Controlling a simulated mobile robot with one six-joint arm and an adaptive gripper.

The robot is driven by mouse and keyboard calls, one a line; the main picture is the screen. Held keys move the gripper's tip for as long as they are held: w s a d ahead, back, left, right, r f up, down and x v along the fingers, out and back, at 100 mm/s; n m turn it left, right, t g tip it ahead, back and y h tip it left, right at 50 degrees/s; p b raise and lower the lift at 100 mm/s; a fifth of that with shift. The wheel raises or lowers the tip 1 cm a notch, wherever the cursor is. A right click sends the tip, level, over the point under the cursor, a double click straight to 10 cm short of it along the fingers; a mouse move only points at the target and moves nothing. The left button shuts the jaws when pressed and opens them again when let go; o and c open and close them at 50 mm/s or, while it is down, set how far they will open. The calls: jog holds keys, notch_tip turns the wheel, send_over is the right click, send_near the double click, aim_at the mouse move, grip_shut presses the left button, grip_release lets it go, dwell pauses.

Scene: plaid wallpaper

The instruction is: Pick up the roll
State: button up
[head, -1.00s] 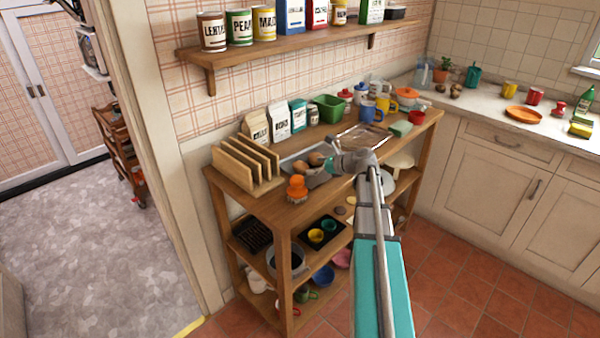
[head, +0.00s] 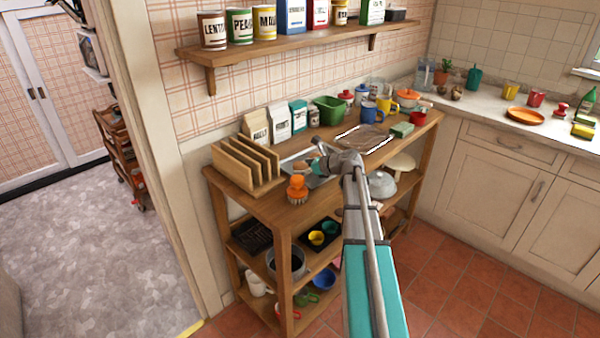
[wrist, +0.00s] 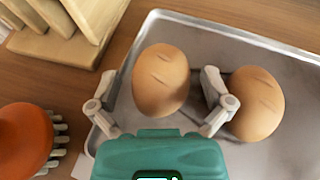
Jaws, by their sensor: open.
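Two brown bread rolls with slashed tops lie on a grey metal tray (wrist: 240,38) in the wrist view. One roll (wrist: 160,68) is left of centre, and the other roll (wrist: 262,108) is to its right. My gripper (wrist: 157,84) is open, with one finger on each side of the left roll. The right finger is in the narrow space between the two rolls. Whether either finger touches a roll I cannot tell. In the head view my gripper (head: 317,166) is over the tray on the wooden shelf unit, and it largely hides the rolls.
An orange-handled brush (head: 297,188) stands in front of the tray. A slotted wooden rack (head: 238,168) is to its left. Paper bags (head: 279,124) and a green tub (head: 329,109) stand behind. A transparent tray (head: 365,139) lies to the right.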

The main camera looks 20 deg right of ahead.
jog(key=shift+w+a, duration=0.1)
dwell(0.5)
jog(key=c, duration=1.1)
